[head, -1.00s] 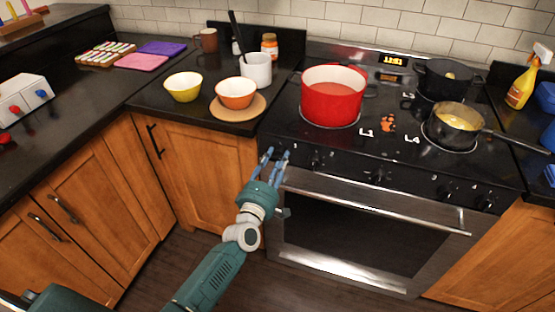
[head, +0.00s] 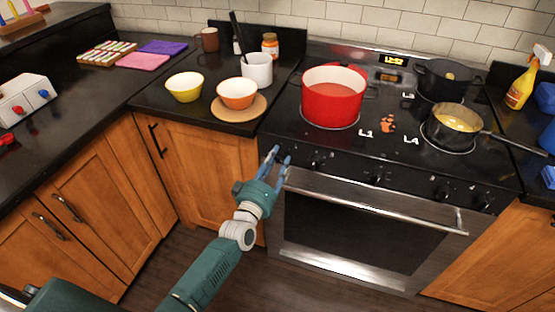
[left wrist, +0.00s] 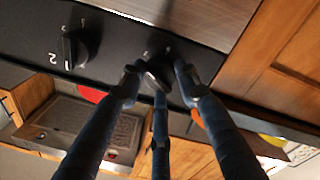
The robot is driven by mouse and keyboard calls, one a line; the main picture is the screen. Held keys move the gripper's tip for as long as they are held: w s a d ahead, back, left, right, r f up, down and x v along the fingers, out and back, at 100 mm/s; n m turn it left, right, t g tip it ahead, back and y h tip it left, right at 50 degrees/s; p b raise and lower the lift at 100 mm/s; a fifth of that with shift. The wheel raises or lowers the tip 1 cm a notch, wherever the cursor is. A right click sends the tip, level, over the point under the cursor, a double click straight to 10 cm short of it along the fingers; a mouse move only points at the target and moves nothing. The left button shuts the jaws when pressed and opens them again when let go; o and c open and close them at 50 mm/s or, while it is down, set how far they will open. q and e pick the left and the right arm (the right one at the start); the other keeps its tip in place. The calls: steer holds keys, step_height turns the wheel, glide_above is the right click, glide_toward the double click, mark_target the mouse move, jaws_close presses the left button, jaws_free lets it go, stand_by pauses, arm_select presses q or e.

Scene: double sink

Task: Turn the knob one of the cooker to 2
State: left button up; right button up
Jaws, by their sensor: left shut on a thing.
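The cooker (head: 345,215) has a black front panel with several knobs. My left gripper (head: 280,157) is at the left end of this panel. In the left wrist view its fingers (left wrist: 158,78) close around knob one (left wrist: 157,74), which is partly hidden between the fingertips. In the head view that knob is hidden by the gripper. I cannot read its setting. A second knob (left wrist: 76,50), marked 2, is apart from the fingers on the left of the wrist view. My right gripper is not in view.
The oven handle (head: 380,204) runs just below the knobs. A red pot (head: 332,104), a dark pot (head: 446,80) and a saucepan (head: 455,122) stand on the cooktop. Bowls and a white cup (head: 257,70) stand on the counter to the left.

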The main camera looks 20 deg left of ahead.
arm_select(q)
steer(key=shift+a+r, duration=0.15)
steer(key=shift+a, duration=0.2)
steer(key=o, duration=1.1)
steer(key=shift+a, duration=0.1)
steer(key=shift+o, duration=0.2)
steer(key=shift+s, duration=0.1)
steer(key=shift+s+d, duration=0.2)
steer(key=shift+s, duration=0.1)
steer(key=s+a, duration=0.1)
steer(key=s, duration=1)
steer(key=shift+f, duration=0.35)
steer(key=shift+s+f, duration=0.1)
